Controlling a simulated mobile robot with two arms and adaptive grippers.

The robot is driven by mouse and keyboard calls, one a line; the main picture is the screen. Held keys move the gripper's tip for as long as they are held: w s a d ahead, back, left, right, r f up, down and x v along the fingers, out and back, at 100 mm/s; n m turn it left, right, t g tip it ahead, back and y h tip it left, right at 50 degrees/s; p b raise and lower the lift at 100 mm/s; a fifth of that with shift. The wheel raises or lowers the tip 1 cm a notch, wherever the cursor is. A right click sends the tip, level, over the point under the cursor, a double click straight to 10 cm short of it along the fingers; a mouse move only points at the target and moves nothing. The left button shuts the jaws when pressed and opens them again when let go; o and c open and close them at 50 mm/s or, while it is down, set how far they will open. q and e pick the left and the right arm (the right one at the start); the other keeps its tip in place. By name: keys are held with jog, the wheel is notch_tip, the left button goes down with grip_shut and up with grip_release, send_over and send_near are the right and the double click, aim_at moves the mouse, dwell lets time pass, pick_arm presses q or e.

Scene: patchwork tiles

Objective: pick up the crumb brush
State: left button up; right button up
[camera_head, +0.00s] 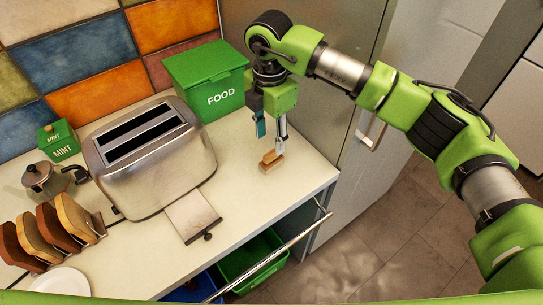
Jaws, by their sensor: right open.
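The crumb brush (270,163), a small light-brown wooden piece, lies on the pale counter near its right end, to the right of the toaster. My right gripper (271,139) reaches in from the right and points down over the brush. Its fingers are apart, a teal one on the left and a grey one on the right. The grey fingertip overlaps the brush's upper edge in the picture; I cannot tell whether it touches. My left gripper is not in view.
A steel toaster (170,180) with its crumb tray (192,214) pulled out stands left of the brush. A green FOOD bin (207,80) stands behind. Toast rack (50,235), moka pot (45,180) and MINT tin (58,141) are at left. The counter edge is close in front.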

aim_at(271, 153)
jog(key=shift+w+f, duration=0.15)
jog(key=shift+f, duration=0.7)
jog(key=f+p, duration=0.2)
jog(key=f, duration=0.1)
jog(key=f+p, duration=0.1)
jog(key=shift+s+d+f, duration=0.2)
jog(key=shift+s+f, duration=0.05)
jog(key=shift+f, duration=0.15)
jog(key=shift+w+f, duration=0.15)
jog(key=shift+f, duration=0.2)
grip_shut()
